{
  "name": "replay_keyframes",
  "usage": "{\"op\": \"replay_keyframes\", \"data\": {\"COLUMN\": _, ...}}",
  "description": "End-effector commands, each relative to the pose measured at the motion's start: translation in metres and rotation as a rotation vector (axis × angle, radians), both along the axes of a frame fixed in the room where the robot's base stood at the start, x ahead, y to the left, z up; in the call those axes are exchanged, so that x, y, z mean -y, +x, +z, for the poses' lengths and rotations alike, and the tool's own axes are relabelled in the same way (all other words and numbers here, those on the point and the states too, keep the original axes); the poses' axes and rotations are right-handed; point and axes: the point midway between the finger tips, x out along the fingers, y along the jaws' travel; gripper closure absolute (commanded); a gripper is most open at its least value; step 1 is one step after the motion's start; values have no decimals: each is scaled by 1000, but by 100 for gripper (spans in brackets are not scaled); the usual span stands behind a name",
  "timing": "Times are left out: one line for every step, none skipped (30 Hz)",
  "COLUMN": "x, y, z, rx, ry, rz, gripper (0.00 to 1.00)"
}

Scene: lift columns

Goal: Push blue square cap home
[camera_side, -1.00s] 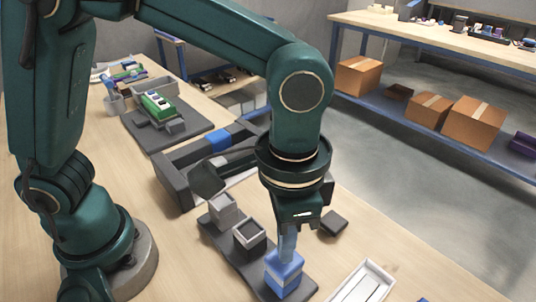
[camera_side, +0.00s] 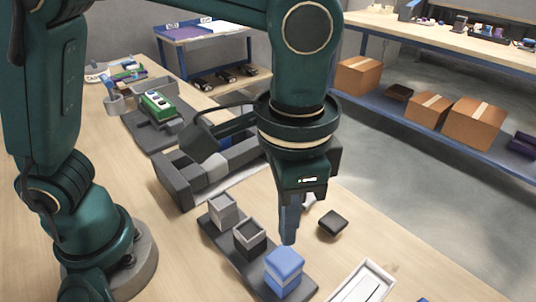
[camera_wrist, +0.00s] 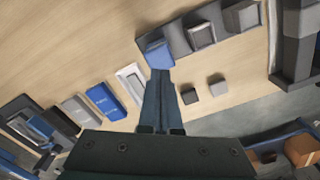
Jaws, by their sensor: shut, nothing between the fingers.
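The blue square cap (camera_side: 284,260) sits upright on the blue column (camera_side: 286,284) at the near end of the dark base strip (camera_side: 222,238). A thin pale line shows between cap and column; I cannot tell how deep the cap is seated. My gripper (camera_side: 289,241) is shut and empty, pointing down just above the cap and apart from it. In the wrist view my fingertips (camera_wrist: 160,74) lie close to the blue block (camera_wrist: 159,54), which they partly overlap.
A black column (camera_side: 250,236) and a grey column (camera_side: 223,211) stand on the same strip. A dark square cap (camera_side: 332,222) lies on the table to the right. A white tray (camera_side: 362,284) is at near right. A grey bin (camera_side: 180,185) stands behind.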

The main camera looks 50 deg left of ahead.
Motion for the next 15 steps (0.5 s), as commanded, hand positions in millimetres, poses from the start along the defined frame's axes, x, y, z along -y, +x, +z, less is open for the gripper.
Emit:
{"op": "replay_keyframes", "data": {"x": 0, "y": 0, "z": 5, "rx": 3, "ry": -3, "rz": 0, "gripper": 100}}
{"op": "replay_keyframes", "data": {"x": 0, "y": 0, "z": 7, "rx": 3, "ry": -3, "rz": 0, "gripper": 100}}
{"op": "replay_keyframes", "data": {"x": 0, "y": 0, "z": 11, "rx": 3, "ry": -3, "rz": 0, "gripper": 100}}
{"op": "replay_keyframes", "data": {"x": 0, "y": 0, "z": 14, "rx": 3, "ry": -3, "rz": 0, "gripper": 100}}
{"op": "replay_keyframes", "data": {"x": 0, "y": 0, "z": 16, "rx": 3, "ry": -3, "rz": 0, "gripper": 100}}
{"op": "replay_keyframes", "data": {"x": 0, "y": 0, "z": 20, "rx": 3, "ry": -3, "rz": 0, "gripper": 100}}
{"op": "replay_keyframes", "data": {"x": 0, "y": 0, "z": 22, "rx": 3, "ry": -3, "rz": 0, "gripper": 100}}
{"op": "replay_keyframes", "data": {"x": 0, "y": 0, "z": 25, "rx": 3, "ry": -3, "rz": 0, "gripper": 100}}
{"op": "replay_keyframes", "data": {"x": 0, "y": 1, "z": 28, "rx": 3, "ry": -3, "rz": 0, "gripper": 100}}
{"op": "replay_keyframes", "data": {"x": 0, "y": 0, "z": 31, "rx": 2, "ry": -2, "rz": 0, "gripper": 100}}
{"op": "replay_keyframes", "data": {"x": 0, "y": 1, "z": 33, "rx": 3, "ry": -3, "rz": 0, "gripper": 100}}
{"op": "replay_keyframes", "data": {"x": 0, "y": 0, "z": 36, "rx": 3, "ry": -1, "rz": 0, "gripper": 100}}
{"op": "replay_keyframes", "data": {"x": 0, "y": 0, "z": 38, "rx": 3, "ry": -1, "rz": 0, "gripper": 100}}
{"op": "replay_keyframes", "data": {"x": 0, "y": 0, "z": 40, "rx": 3, "ry": -1, "rz": 0, "gripper": 100}}
{"op": "replay_keyframes", "data": {"x": 0, "y": 0, "z": 42, "rx": 2, "ry": -1, "rz": 0, "gripper": 100}}
